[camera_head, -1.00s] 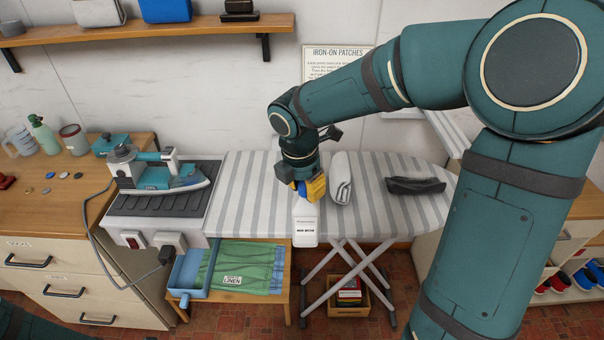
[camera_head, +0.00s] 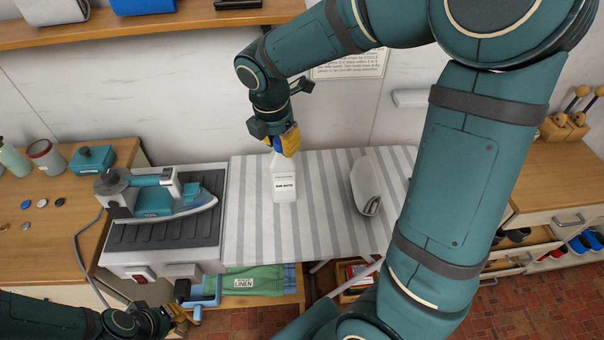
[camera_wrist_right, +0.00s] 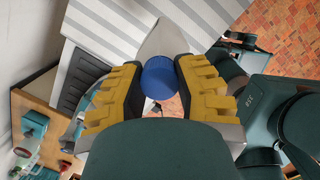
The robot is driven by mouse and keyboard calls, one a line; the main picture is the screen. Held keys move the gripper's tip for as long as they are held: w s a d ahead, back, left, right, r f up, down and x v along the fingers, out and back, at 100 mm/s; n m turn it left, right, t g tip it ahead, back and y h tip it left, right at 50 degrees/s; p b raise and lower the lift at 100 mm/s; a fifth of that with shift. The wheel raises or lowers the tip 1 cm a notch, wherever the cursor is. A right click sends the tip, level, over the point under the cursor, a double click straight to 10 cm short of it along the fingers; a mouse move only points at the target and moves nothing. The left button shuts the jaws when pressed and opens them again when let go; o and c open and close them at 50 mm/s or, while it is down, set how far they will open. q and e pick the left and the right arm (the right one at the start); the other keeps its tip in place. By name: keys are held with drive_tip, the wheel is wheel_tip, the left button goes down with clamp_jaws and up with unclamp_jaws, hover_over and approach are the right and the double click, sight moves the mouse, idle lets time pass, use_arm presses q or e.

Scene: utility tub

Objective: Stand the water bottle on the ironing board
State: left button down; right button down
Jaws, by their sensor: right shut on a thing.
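The water bottle (camera_head: 284,182) is white with a printed label and stands upright in the head view. My right gripper (camera_head: 287,141) is shut on its top from above; the right wrist view shows the blue cap (camera_wrist_right: 159,76) between the yellow fingers (camera_wrist_right: 160,92). The bottle's base shows against the left part of the striped ironing board (camera_head: 325,225); I cannot tell whether it touches.
A teal iron (camera_head: 160,200) sits on a dark rest left of the bottle. A green cloth labelled linen (camera_head: 262,280) lies below the board's front edge. Board between bottle and cloth is clear.

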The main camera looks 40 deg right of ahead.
sight(283, 156)
drive_tip(key=f, duration=0.4)
drive_tip(key=shift+s, duration=0.2)
wheel_tip(283, 156, down, 3)
drive_tip(key=shift+f+b, duration=0.2)
drive_tip(key=shift+b, duration=0.3)
drive_tip(key=shift+w+f, duration=0.1)
drive_tip(key=shift+f, duration=0.3)
drive_tip(key=c, duration=0.7)
unclamp_jaws()
drive_tip(key=shift+f, duration=0.1)
drive_tip(key=shift+c, duration=0.2)
